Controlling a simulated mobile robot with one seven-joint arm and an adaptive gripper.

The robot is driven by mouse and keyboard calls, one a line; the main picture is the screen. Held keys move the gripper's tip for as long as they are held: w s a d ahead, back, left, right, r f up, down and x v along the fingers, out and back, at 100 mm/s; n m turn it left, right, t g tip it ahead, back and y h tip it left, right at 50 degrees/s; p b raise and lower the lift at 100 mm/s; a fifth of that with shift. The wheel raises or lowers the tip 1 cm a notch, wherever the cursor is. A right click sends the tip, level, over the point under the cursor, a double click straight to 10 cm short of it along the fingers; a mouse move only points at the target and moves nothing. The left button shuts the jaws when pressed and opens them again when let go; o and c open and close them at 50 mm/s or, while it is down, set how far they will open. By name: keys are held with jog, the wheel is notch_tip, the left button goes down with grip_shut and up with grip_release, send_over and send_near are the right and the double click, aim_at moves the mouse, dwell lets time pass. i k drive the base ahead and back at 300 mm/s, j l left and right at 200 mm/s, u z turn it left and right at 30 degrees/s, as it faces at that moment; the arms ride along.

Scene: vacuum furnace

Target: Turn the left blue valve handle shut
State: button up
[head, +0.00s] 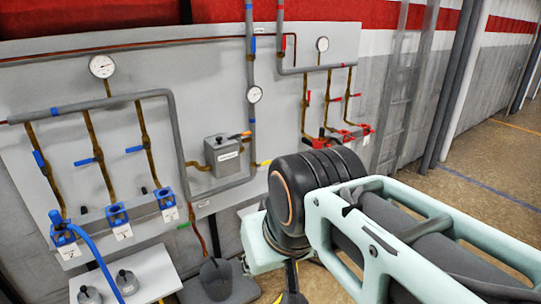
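The left blue valve handle (38,159) is on the leftmost brass-coloured pipe of the wall panel. It lies roughly along its pipe. The middle blue handle (84,162) and the right blue handle (134,149) stand roughly crosswise to theirs. My arm fills the lower right foreground, well to the right of the blue handles and apart from them. I cannot make out my gripper's fingers; the end of the arm is hidden behind its links or below the picture's edge.
The grey panel (215,65) also carries gauges, a grey box (223,155) with an orange lever, and red valves (345,133) on the right. Blue fittings (117,213) and a curved blue hose (98,262) are below the blue handles. Floor (480,165) is open at right.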

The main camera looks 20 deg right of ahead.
aim_at(36, 154)
jog(key=l+z, duration=0.1)
jog(key=z, duration=0.6)
jog(key=i+l+z, duration=0.1)
jog(key=z, duration=0.25)
jog(key=i+l, duration=0.95)
jog(key=l, duration=0.15)
jog(key=u, duration=0.5)
jog(key=j+u, duration=0.1)
jog(key=u, duration=1.8)
jog(key=i+j, duration=0.15)
jog(key=i, duration=0.25)
jog(key=i+j+u, duration=0.1)
jog(key=i, duration=0.25)
jog(key=i+j, duration=0.25)
jog(key=i, duration=0.15)
